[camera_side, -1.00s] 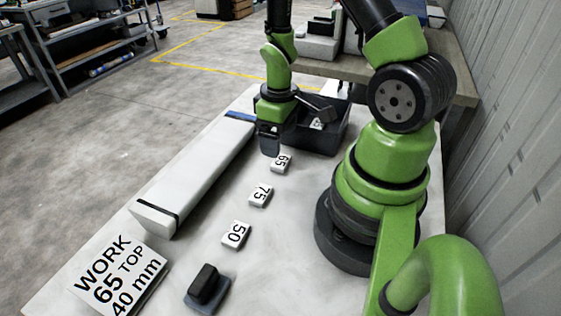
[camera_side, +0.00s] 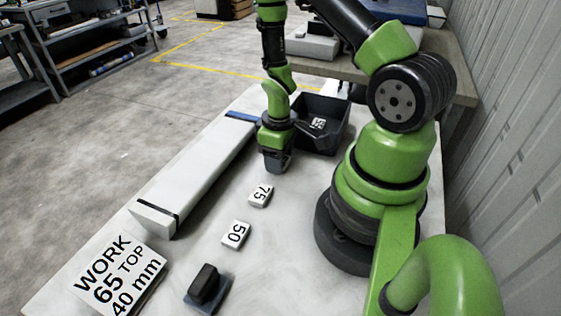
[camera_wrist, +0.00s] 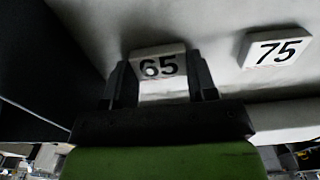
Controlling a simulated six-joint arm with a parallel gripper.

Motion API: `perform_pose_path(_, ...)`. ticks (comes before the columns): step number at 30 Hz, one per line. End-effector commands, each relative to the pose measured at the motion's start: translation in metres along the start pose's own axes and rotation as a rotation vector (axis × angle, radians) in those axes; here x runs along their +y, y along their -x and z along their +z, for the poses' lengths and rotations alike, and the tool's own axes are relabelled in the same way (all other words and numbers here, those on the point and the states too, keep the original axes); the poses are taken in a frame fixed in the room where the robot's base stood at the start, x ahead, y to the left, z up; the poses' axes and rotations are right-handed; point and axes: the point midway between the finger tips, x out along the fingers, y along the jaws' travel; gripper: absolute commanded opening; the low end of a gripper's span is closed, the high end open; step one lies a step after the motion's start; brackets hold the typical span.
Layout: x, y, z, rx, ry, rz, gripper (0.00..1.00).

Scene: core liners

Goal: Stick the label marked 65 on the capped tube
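The label marked 65 (camera_wrist: 158,65) lies between the two fingertips of my gripper (camera_wrist: 160,78) in the wrist view. The fingers stand on either side of it, and no firm grip on it shows. In the side view my gripper (camera_side: 275,162) is low over the table and hides this label. A long white tube (camera_side: 195,178) lies to the left of my gripper, with a blue band (camera_side: 241,116) at its far end and a dark band (camera_side: 158,210) at its near end.
Labels marked 75 (camera_side: 260,196) and 50 (camera_side: 236,234) lie on the table nearer the camera. A dark bin (camera_side: 338,135) holding a label stands behind my gripper. A card reading WORK 65 TOP 40 mm (camera_side: 118,275) and a black-handled block (camera_side: 205,287) lie in front.

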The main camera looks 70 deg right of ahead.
Motion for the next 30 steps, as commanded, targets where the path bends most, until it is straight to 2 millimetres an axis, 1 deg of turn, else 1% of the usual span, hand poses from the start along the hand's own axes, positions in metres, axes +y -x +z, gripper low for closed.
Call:
perform_pose_path(1,0.000,0.000,0.000,0.000,0.000,0.000,0.37)
perform_pose_path(2,0.000,0.000,0.000,0.000,0.000,0.000,0.33)
perform_pose_path(7,0.000,0.001,0.000,0.000,0.000,0.000,0.33)
perform_pose_path(10,0.000,0.005,-0.001,0.001,-0.001,0.001,0.33)
perform_pose_path(27,0.000,0.052,-0.001,0.003,0.000,0.002,0.33)
perform_pose_path(30,0.000,0.058,0.000,0.002,0.000,0.001,0.33)
